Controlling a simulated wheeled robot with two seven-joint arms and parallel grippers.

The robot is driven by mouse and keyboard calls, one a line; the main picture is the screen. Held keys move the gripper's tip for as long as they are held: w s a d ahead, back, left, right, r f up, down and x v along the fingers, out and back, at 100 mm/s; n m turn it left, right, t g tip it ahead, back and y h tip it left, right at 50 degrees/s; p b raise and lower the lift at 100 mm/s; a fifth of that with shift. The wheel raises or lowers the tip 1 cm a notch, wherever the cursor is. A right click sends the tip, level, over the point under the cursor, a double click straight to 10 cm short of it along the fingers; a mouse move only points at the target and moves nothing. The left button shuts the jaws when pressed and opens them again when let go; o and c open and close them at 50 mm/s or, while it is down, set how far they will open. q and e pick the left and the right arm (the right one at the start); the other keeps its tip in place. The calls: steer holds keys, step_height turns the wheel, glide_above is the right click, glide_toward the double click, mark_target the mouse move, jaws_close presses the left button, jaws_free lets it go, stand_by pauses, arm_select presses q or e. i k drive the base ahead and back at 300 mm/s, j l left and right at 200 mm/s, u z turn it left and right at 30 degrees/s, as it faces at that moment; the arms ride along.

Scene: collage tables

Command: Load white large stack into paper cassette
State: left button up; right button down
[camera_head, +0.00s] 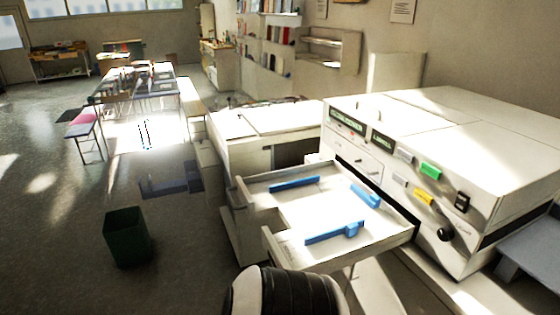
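The paper cassette (285,247) is a pale open tray pulled out from the front of a large white machine (480,125). Blue guides stand in it: one at the far left (294,184), one at the right (366,194) and one nearer me (334,233). The floor of the cassette between the guides is bright white, and I cannot tell whether any paper lies there. I cannot make out a separate white large stack. Neither gripper shows in the view.
The machine's front has a green button (430,170), a yellow button (423,198) and a black knob (445,235). A dark green bin (127,237) stands on the floor at left. Long tables and benches are farther back. The floor at left is mostly open.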

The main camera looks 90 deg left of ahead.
mark_target(330, 203)
steer(key=k+j, duration=0.1)
steer(key=j, duration=0.3)
steer(key=k+j, duration=0.1)
steer(key=j, duration=0.35)
steer(key=k+j, duration=0.1)
steer(key=j, duration=0.3)
steer(key=k+j, duration=0.1)
steer(key=j, duration=0.35)
steer(key=k+j, duration=0.1)
steer(key=j, duration=0.3)
steer(key=z, duration=0.05)
